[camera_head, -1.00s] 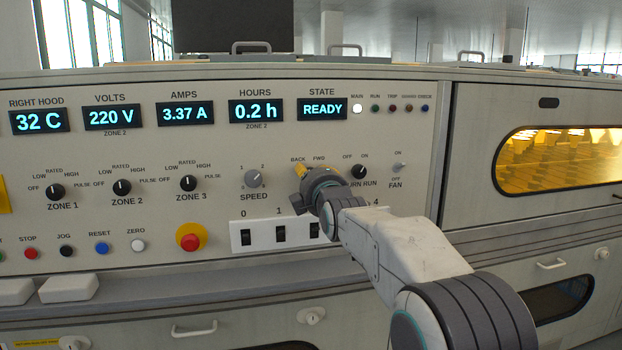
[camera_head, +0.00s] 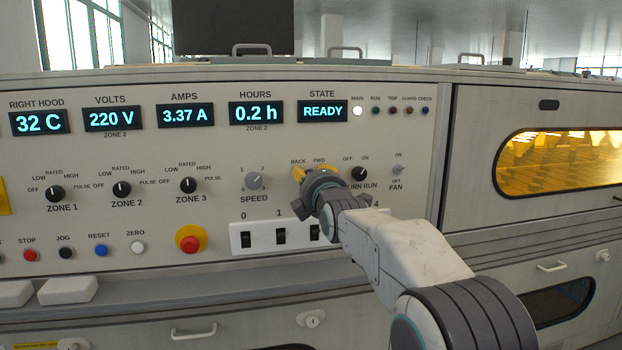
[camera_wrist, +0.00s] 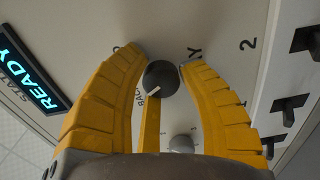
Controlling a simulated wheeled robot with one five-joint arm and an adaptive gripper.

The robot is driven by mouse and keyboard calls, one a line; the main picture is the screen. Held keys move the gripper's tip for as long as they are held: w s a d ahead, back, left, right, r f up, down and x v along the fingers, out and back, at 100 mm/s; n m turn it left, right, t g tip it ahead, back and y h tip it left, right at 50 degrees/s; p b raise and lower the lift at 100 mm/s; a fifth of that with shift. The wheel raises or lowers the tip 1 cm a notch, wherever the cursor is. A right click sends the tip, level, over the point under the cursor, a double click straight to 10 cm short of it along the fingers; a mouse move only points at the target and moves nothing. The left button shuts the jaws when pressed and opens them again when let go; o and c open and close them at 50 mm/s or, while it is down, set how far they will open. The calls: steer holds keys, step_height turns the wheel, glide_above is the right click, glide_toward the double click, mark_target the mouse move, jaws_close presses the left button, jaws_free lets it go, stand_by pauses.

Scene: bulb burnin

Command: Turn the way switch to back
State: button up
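The way switch (camera_wrist: 160,78) is a round dark knob with a white pointer line, seen in the wrist view. The line points to the lower left, toward the partly hidden BACK lettering. My gripper (camera_wrist: 162,62) has its yellow fingers on both sides of the knob, apparently touching it. In the head view, my gripper (camera_head: 311,171) is at the panel below the BACK and FWD labels, and it hides the knob there.
The grey SPEED knob (camera_head: 253,180) is close on the left and the burn run knob (camera_head: 359,173) close on the right. Black rocker switches (camera_head: 281,236) sit below. A red stop button (camera_head: 190,238) is lower left. The STATE display (camera_head: 322,110) reads READY.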

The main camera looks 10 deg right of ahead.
steer(key=o, duration=0.4)
steer(key=shift+s, duration=6.05)
steer(key=s+r+m+g+p, duration=0.4)
steer(key=s+m+g+p, duration=0.1)
steer(key=s+p, duration=0.6)
steer(key=s+r+m+g+p, duration=0.4)
steer(key=s+m+p, duration=0.3)
steer(key=s+p, duration=0.4)
steer(key=s+r+m+g+p, duration=0.4)
steer(key=s+p, duration=0.7)
steer(key=p, duration=0.7)
steer(key=shift+m+g+p, duration=0.3)
steer(key=shift+m+g, duration=0.5)
steer(key=shift+m, duration=0.3)
